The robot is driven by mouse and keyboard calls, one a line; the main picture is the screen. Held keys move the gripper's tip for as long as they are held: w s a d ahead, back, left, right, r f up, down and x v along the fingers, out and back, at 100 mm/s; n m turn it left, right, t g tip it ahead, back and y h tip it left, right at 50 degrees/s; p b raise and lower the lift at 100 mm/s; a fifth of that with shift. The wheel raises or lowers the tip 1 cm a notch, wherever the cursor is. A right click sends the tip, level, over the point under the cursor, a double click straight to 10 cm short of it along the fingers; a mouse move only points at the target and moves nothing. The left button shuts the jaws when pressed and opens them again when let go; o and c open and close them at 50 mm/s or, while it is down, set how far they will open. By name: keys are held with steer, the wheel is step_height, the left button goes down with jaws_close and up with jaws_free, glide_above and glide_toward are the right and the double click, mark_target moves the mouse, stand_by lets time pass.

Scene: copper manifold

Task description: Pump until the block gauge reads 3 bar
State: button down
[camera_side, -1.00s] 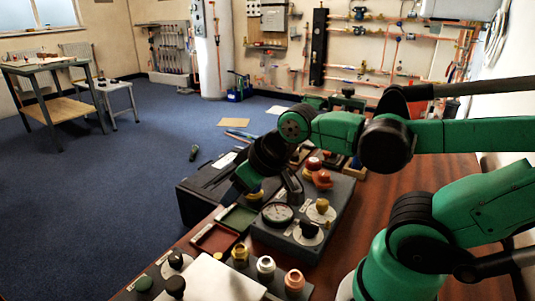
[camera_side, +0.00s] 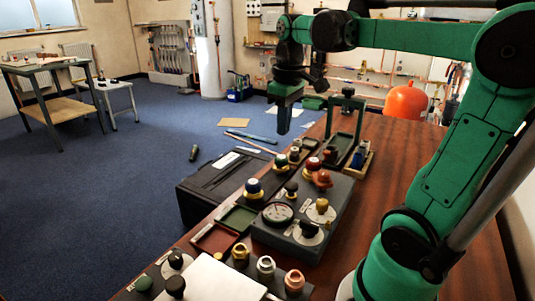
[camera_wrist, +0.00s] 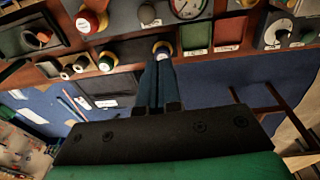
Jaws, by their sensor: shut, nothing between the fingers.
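The block gauge is a round white dial (camera_side: 278,213) on the grey block (camera_side: 283,238); it also shows, cut by the top edge, in the wrist view (camera_wrist: 187,8). Its reading is too small to tell. A red-orange knob (camera_side: 322,179) and a red-capped part (camera_side: 313,164) stand on the block's far end. I cannot tell which part is the pump. My gripper (camera_side: 284,130) is shut and empty, pointing down, raised beyond the far end of the block and apart from it. Its closed fingers also show in the wrist view (camera_wrist: 158,62).
A black case (camera_side: 222,180) lies left of the block. A blue-topped knob with a yellow base (camera_side: 254,188) stands beside it. Green (camera_side: 238,217) and red (camera_side: 215,238) trays and several fittings are nearer. A green frame (camera_side: 347,104) stands behind.

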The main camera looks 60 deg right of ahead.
mark_target(291, 184)
steer(key=d, duration=0.1)
steer(key=s+d+r+g, duration=0.1)
steer(key=shift+d+y, duration=0.3)
step_height(291, 184, down, 14)
steer(key=shift+r, duration=0.1)
stand_by(0.6)
steer(key=shift+f, duration=0.2)
steer(key=shift+f, duration=0.9)
step_height(291, 184, up, 14)
stand_by(0.4)
steer(key=shift+r, duration=0.1)
stand_by(0.3)
